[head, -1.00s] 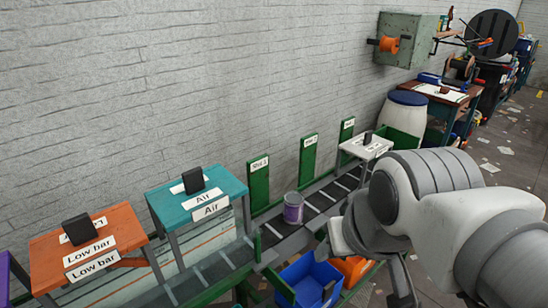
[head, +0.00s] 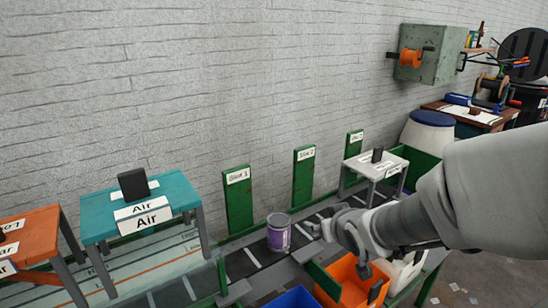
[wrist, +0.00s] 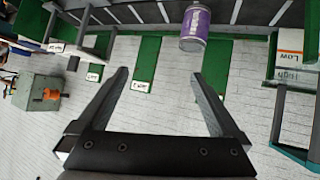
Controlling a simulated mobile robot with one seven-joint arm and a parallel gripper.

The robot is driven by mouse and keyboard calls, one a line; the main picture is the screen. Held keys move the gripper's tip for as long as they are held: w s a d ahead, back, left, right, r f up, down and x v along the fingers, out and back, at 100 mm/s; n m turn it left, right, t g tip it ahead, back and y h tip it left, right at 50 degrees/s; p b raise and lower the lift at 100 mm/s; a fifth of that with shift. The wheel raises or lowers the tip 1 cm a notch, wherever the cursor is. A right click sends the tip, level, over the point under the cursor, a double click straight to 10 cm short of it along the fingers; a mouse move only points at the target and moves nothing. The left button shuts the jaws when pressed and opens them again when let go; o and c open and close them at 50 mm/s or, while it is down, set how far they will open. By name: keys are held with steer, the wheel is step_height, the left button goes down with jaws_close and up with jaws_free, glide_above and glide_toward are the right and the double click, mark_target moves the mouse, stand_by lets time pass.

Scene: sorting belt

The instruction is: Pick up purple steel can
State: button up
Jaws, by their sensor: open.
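A teal table (head: 100,216) labelled Air and an orange table (head: 40,226) stand left of the can. A small white table (head: 362,168) stands farther right over the belt. Blue (head: 296,299) and orange (head: 345,276) bins sit below the belt's front edge. A brick wall runs behind.

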mark_target(284, 230)
steer(key=w+a+f+n+t+y+b, duration=0.1)
steer(key=w+a+f+y+b, duration=0.15)
steer(key=f, duration=0.35)
steer(key=w+a+f+n+y+b, duration=0.1)
steer(key=w+a+f+y+b, duration=0.15)
steer(key=f, duration=0.25)
steer(key=shift+t+h, duration=0.3)
steer(key=shift+h, duration=0.1)
steer(key=b+x, duration=0.1)
steer(key=x, duration=1)
steer(key=shift+w+a+f, duration=0.1)
steer(key=shift+a+f, duration=0.1)
steer(key=shift+b+x, duration=0.3)
steer(key=shift+x, duration=2.5)
steer(key=shift+r, duration=0.25)
steer(key=shift+c, duration=0.3)
steer(key=c, duration=1)
